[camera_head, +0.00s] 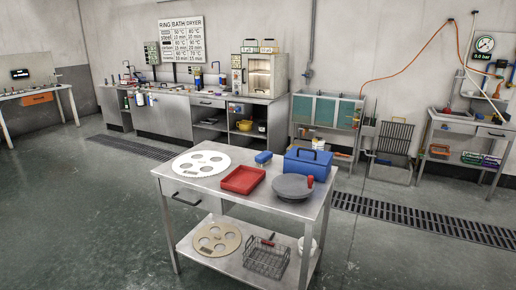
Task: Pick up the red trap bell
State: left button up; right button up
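I see no object that I can name for certain as the red trap bell. A small red upright piece (310,182) stands at the right edge of a round dark grey plate (291,190) on the near steel table (212,187); whether it is part of the plate, I cannot tell. Small red items also show at the far sink counters, too small to make out. Neither of my grippers is in view.
The near table also holds a white disc with holes (201,163), a red tray (243,180), a blue toolbox (308,162) and a blue brush-like block (263,158). Its lower shelf carries a wire basket (266,259). Counters line the back wall; open floor (80,200) lies left.

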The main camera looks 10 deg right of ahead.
aim_at(447, 111)
jog(key=i+l+u, duration=0.1)
jog(key=u, duration=0.3)
jog(key=l+u, duration=0.2)
jog(key=u, duration=0.2)
jog(key=i+l+u, duration=0.1)
jog(key=l+u, duration=0.25)
jog(key=l, duration=1.4)
jog(key=l+u, duration=0.15)
jog(key=l, duration=0.65)
jog(key=l+u, duration=0.2)
jog(key=l, duration=0.65)
jog(key=l+u, duration=0.15)
jog(key=l, duration=0.65)
jog(key=k+l+u, duration=0.2)
jog(key=l, duration=0.6)
jog(key=l+u, duration=0.1)
jog(key=l, duration=3.7)
jog(key=l+u, duration=0.15)
jog(key=l, duration=0.45)
jog(key=l+u, duration=0.15)
jog(key=l, duration=0.45)
jog(key=k+l+u, duration=0.15)
jog(key=l, duration=0.4)
jog(key=i+l+z, duration=0.1)
jog(key=l+z, duration=0.2)
jog(key=i+l+z, duration=0.1)
jog(key=l+z, duration=0.2)
jog(key=l, duration=0.15)
